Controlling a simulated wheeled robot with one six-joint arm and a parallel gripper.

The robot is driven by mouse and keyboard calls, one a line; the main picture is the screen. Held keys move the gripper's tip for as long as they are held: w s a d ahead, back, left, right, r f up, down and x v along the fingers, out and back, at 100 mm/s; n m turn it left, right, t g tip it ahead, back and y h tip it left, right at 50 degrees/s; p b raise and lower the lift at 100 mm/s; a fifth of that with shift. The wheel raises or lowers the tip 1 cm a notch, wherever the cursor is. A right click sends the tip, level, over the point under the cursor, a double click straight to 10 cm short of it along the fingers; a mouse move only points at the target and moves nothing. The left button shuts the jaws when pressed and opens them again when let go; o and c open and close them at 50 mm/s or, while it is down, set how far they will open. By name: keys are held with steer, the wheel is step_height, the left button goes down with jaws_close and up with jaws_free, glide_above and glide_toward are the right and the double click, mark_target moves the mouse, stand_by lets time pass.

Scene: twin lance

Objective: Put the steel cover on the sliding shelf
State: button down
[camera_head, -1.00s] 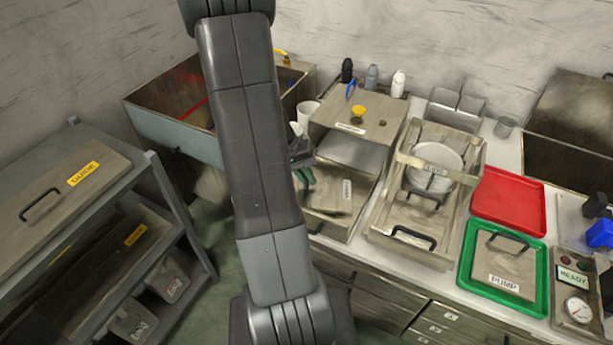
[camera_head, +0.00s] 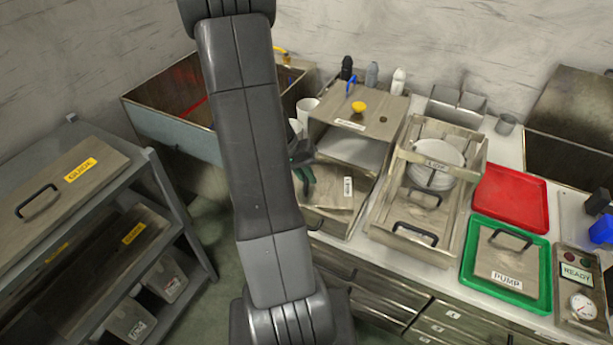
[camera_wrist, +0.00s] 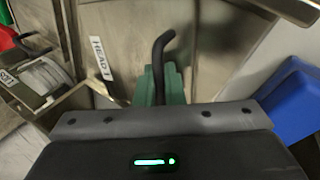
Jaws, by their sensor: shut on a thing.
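A flat steel cover (camera_head: 328,196) with a white label lies or hangs at the front of an open steel housing, partly hidden by my arm. In the wrist view the label on the cover (camera_wrist: 122,45) reads HEAD 1. My gripper (camera_head: 303,172) is at the cover's left side in the head view. In the wrist view the green fingertips of my gripper (camera_wrist: 155,85) are shut on the cover's black bent handle (camera_wrist: 158,62). The housing has a pale inner shelf (camera_head: 358,152); I cannot tell whether this is the sliding shelf, or whether the cover touches what is below.
A steel frame (camera_head: 400,232) with a white round part stands right of the housing. A red tray (camera_head: 510,198) and a green tray (camera_head: 475,286) lie further right. A grey rack (camera_head: 185,225) stands at left, a steel basin (camera_head: 170,125) behind.

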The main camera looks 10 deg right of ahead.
steer(key=shift+s+f, duration=0.3)
steer(key=shift+f, duration=0.15)
steer(key=c, duration=1.6)
jaws_free()
steer(key=shift+o, duration=0.7)
steer(key=v, duration=1.4)
steer(key=shift+w+r, duration=0.35)
